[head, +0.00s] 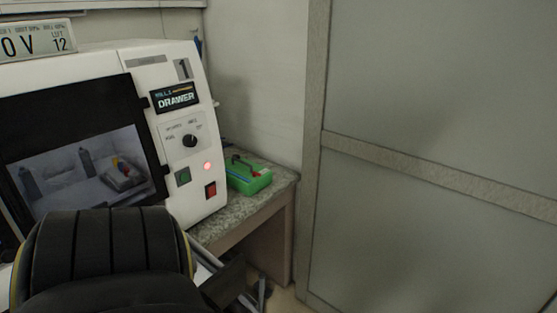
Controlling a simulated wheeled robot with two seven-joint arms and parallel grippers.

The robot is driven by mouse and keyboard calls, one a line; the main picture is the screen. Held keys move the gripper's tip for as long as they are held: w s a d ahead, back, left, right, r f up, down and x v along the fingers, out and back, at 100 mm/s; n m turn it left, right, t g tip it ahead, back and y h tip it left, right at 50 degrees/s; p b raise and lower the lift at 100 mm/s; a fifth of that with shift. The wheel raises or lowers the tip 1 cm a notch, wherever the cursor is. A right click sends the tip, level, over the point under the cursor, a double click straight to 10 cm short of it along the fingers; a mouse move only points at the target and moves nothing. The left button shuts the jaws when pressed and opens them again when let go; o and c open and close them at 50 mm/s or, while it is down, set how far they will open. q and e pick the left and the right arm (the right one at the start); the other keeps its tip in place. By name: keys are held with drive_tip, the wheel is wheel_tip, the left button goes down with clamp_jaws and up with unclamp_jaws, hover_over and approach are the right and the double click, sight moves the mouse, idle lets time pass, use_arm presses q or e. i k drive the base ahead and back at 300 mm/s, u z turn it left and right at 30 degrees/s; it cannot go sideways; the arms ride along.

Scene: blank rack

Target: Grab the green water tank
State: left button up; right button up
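A low green box-like object (247,178) with a dark handle and a small red part sits on the speckled counter, just right of the white machine. It is the only green container-like thing in view, and I cannot tell for sure that it is the water tank. Its left end is partly hidden behind the machine. Neither of my grippers can be made out. Nothing is touching the visible part of the green object.
The white machine (205,120) with a dark screen, knob and buttons fills the left. The speckled counter (225,218) has little free room in front of the green object. A wall stands behind, and a large grey panel (430,110) closes off the right.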

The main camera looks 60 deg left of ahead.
sight(238, 173)
drive_tip(key=i, duration=1.3)
drive_tip(key=u, duration=3.9)
drive_tip(key=i, duration=1)
